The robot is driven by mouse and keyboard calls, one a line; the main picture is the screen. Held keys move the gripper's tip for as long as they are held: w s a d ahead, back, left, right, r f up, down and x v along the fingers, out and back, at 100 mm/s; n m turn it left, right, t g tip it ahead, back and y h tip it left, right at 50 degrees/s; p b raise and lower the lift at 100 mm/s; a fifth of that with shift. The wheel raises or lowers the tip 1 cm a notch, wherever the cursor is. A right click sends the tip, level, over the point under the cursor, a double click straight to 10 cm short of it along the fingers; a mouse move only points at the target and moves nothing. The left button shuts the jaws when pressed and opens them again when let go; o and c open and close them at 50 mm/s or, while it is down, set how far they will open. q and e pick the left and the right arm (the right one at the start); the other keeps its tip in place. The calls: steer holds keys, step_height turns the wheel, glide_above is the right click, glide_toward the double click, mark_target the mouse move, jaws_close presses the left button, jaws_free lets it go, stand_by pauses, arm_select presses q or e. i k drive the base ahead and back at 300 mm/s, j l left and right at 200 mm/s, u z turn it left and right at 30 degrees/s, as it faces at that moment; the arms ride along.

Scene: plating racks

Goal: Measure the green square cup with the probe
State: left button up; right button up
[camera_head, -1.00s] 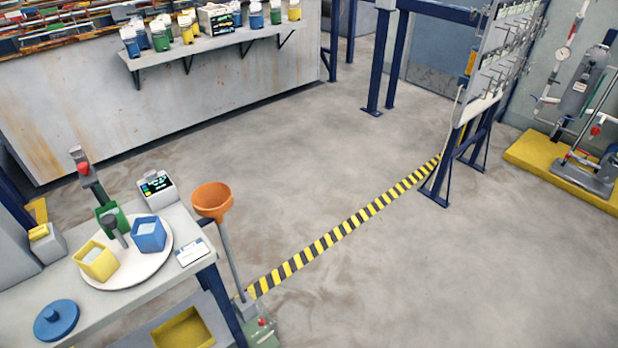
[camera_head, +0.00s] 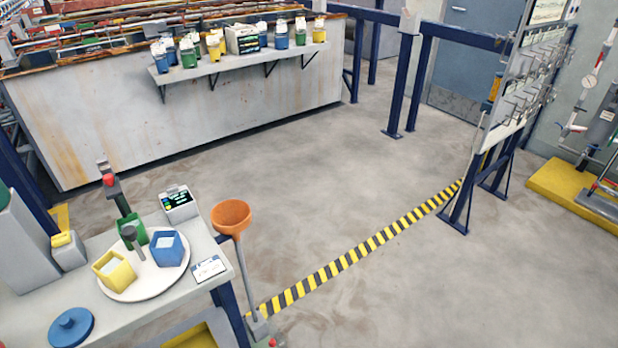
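The green square cup (camera_head: 135,222) stands at the back of a round white plate (camera_head: 146,283) on the bench at lower left. A dark grey upright piece with a thick head (camera_head: 129,233) stands in front of the cup and partly hides it; I cannot tell whether it is the probe. A small meter with a lit display (camera_head: 179,203) stands behind the plate. Neither of my grippers is in view.
A dark post with a red piece (camera_head: 110,182) rises behind the green cup. A blue round lid (camera_head: 71,327) and a white card (camera_head: 209,269) lie on the bench. An orange funnel (camera_head: 231,216) stands by its right corner. The floor (camera_head: 330,190) beyond is clear.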

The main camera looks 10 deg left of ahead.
mark_target(111, 184)
steer(key=u, duration=1.35)
